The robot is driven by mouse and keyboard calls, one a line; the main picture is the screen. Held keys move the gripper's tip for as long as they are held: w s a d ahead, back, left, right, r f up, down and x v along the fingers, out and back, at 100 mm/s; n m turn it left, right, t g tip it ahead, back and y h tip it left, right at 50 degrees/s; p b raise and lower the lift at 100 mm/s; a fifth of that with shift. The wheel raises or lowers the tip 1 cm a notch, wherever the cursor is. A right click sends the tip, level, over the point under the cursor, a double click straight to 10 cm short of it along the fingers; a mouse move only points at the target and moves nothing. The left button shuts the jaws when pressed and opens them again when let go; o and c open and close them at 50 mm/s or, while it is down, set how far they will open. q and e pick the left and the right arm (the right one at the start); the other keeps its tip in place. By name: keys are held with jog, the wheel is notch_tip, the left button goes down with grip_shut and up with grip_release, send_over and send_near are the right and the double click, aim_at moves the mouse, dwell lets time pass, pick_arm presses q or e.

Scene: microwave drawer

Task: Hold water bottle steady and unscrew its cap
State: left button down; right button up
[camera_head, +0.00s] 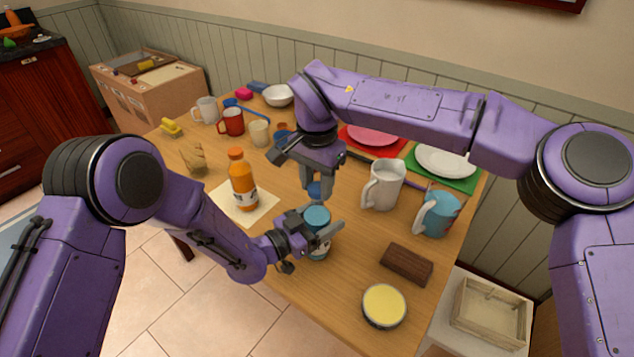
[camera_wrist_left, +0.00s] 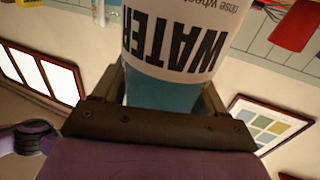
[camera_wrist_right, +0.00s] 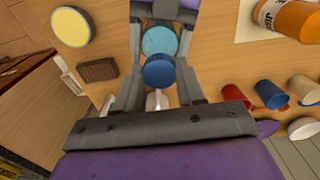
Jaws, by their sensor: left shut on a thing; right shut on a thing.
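The water bottle (camera_head: 317,217), light blue with a white label, stands between the fingers of my left gripper (camera_head: 312,238), which is shut on it. The left wrist view shows its printed label (camera_wrist_left: 180,45) up close, held upside down in that picture. My right gripper (camera_head: 316,186) is shut on the dark blue cap (camera_head: 315,190) above the bottle. In the head view the cap appears apart from the bottle's top, with a small gap. The right wrist view shows the cap (camera_wrist_right: 158,71) between the fingers, beside the bottle's light blue top (camera_wrist_right: 159,40).
An orange juice bottle (camera_head: 243,182) stands on a paper sheet to the left. A white mug (camera_head: 383,186), a blue mug (camera_head: 437,214), a brown block (camera_head: 406,264) and a yellow-topped round container (camera_head: 384,306) are to the right. Several mugs and plates stand farther back.

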aim_at(317, 187)
jog(key=shift+r, duration=2)
pick_arm(q)
grip_release()
